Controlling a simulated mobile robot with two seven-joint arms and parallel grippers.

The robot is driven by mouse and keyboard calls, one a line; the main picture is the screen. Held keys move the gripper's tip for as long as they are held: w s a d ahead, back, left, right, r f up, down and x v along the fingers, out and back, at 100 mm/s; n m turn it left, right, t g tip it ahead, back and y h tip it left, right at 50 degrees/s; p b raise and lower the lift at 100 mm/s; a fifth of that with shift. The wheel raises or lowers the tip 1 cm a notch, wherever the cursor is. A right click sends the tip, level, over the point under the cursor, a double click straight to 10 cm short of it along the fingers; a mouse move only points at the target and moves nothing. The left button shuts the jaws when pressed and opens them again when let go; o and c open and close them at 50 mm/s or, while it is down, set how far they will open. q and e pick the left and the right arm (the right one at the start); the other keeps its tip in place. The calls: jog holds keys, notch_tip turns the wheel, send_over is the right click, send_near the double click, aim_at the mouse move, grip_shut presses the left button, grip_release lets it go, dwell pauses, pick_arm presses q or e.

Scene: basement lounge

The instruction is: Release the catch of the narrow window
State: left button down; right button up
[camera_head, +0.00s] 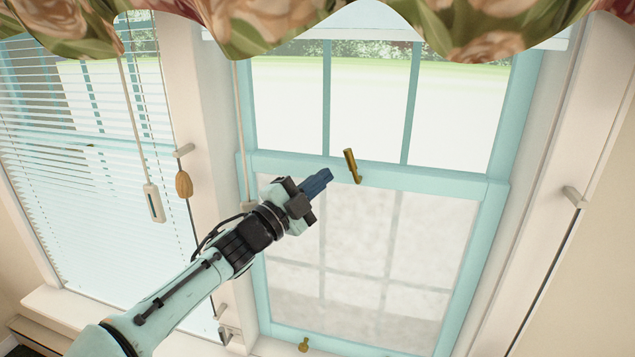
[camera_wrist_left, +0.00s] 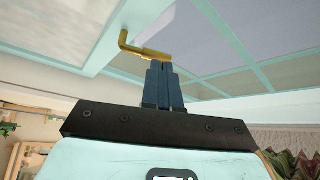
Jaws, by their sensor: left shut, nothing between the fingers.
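The narrow window (camera_head: 440,179) has a pale teal frame with an upper and a lower sash. Its brass catch (camera_head: 352,166) sits on the middle rail where the sashes meet. My left gripper (camera_head: 328,174) is shut and empty, its blue fingertips just left of the catch in the head view. In the left wrist view the catch (camera_wrist_left: 140,48) is an L-shaped brass piece right at the tips of my left gripper (camera_wrist_left: 162,66). I cannot tell whether the fingertips touch it. My right gripper is in neither view.
A window with blinds (camera_head: 90,150) is on the left. A floral valance (camera_head: 270,25) hangs across the top. A small brass fitting (camera_head: 303,344) is on the lower sash.

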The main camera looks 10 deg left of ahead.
pick_arm(q)
jog(key=b+v, duration=0.2)
jog(key=v, duration=0.8)
jog(key=shift+s+a+r, duration=0.2)
jog(key=shift+s+r, duration=0.05)
jog(key=shift+r, duration=0.05)
pick_arm(e)
jog(key=f, duration=0.1)
jog(key=s+f, duration=0.1)
jog(key=f, duration=0.1)
jog(key=shift+s+a, duration=0.2)
jog(key=shift+s, duration=0.1)
